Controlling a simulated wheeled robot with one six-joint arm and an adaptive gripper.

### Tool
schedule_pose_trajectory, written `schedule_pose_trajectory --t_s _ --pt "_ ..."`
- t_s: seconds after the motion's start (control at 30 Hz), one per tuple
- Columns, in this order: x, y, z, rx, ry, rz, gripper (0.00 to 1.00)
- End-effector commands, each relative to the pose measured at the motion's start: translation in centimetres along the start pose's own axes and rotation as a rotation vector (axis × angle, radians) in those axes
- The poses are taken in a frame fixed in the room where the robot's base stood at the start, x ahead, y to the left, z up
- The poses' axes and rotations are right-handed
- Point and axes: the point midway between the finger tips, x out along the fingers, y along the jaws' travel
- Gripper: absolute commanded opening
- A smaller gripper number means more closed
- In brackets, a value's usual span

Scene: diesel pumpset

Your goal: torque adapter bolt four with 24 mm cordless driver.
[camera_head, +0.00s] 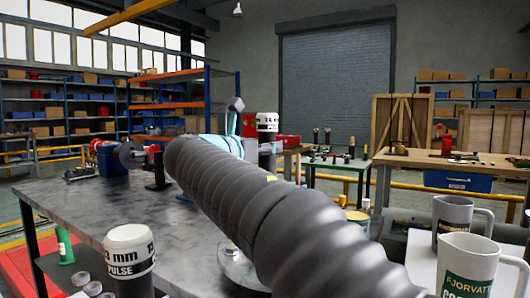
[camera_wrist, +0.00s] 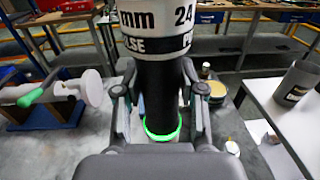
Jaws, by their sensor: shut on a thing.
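The 24 mm cordless driver (camera_wrist: 158,95) stands upright in the wrist view, with a black body, a white printed top and a lit green ring low down. My gripper (camera_wrist: 157,88) is shut on its black body, one finger on each side. In the head view the driver's white top marked 24 (camera_head: 267,122) shows beyond my arm. My arm hides most of the driver and the gripper there. The driver's lower end is hidden in both views. I cannot make out adapter bolt four in either view.
A second driver (camera_head: 130,255), marked PULSE, stands at the near left by the grey metal table (camera_head: 95,215). Two pitchers (camera_head: 467,268) stand at the right. A green-handled part (camera_wrist: 42,88) lies left of the gripper. A wooden bench (camera_head: 450,163) is farther back.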

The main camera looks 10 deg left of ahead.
Motion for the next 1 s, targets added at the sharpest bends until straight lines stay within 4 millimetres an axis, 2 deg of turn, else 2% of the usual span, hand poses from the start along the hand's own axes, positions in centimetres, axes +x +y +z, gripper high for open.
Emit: schedule_pose_trajectory --t_s 0.6,1.0 --pt "-0.1 -0.1 3.7 0.003 -0.004 0.000 0.00" --pt "-0.1 -0.1 4.1 0.001 -0.004 0.000 0.00"
